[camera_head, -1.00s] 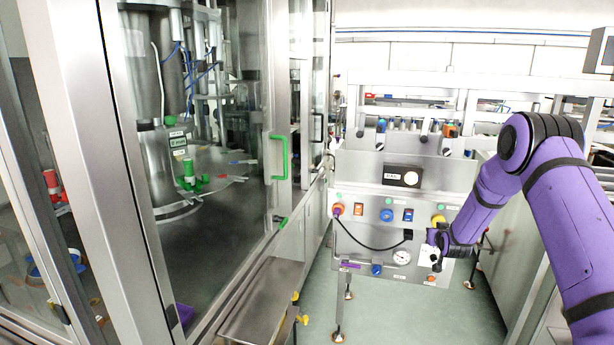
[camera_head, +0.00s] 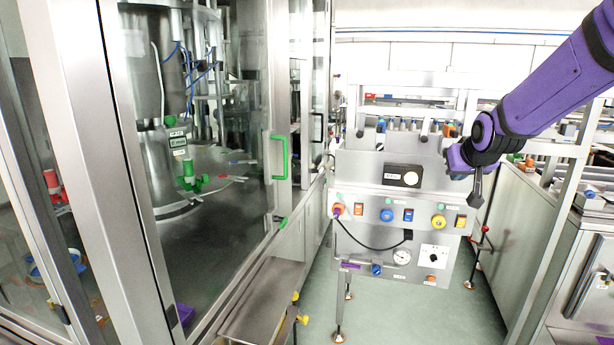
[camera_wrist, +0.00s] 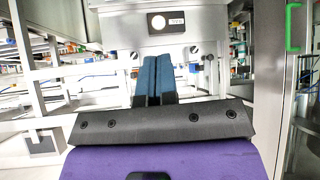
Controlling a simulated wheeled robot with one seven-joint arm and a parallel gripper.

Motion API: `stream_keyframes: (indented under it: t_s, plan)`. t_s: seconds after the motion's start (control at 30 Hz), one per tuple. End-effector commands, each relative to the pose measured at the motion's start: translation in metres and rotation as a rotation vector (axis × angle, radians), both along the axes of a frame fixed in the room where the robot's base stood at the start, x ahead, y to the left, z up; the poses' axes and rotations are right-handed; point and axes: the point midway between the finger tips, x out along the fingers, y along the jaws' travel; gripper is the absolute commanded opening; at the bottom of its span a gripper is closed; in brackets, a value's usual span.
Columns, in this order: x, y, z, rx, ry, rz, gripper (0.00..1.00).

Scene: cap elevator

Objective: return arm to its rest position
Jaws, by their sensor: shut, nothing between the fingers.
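My purple arm (camera_head: 555,85) reaches in from the upper right in the head view. My gripper (camera_head: 476,198) hangs at its end, pointing down, in front of the right side of the steel control panel (camera_head: 385,255). In the wrist view my gripper (camera_wrist: 153,62) shows two dark blue fingers pressed together, with nothing between them. The panel's upper part, with a round white dial (camera_wrist: 158,22), lies beyond the fingertips. The gripper appears apart from the panel and its buttons.
A glass-walled machine with a green door handle (camera_head: 279,157) stands at the left. A steel tray (camera_head: 262,300) juts out low in the middle. A metal frame and cabinet (camera_head: 525,235) stand at the right. Green floor (camera_head: 420,318) is open below the panel.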

Motion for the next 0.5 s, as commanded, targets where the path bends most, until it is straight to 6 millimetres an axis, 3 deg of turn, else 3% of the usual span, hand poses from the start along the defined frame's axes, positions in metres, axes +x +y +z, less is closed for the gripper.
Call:
stream_keyframes:
  t_s: [0.03, 0.2, 0.5]
  plan:
    - [-0.019, 0.004, 0.012, 0.001, 0.011, 0.003, 0.00]
    - [-0.081, 0.017, 0.037, 0.007, 0.075, 0.011, 0.00]
    - [-0.196, 0.035, 0.058, 0.021, 0.186, 0.026, 0.00]
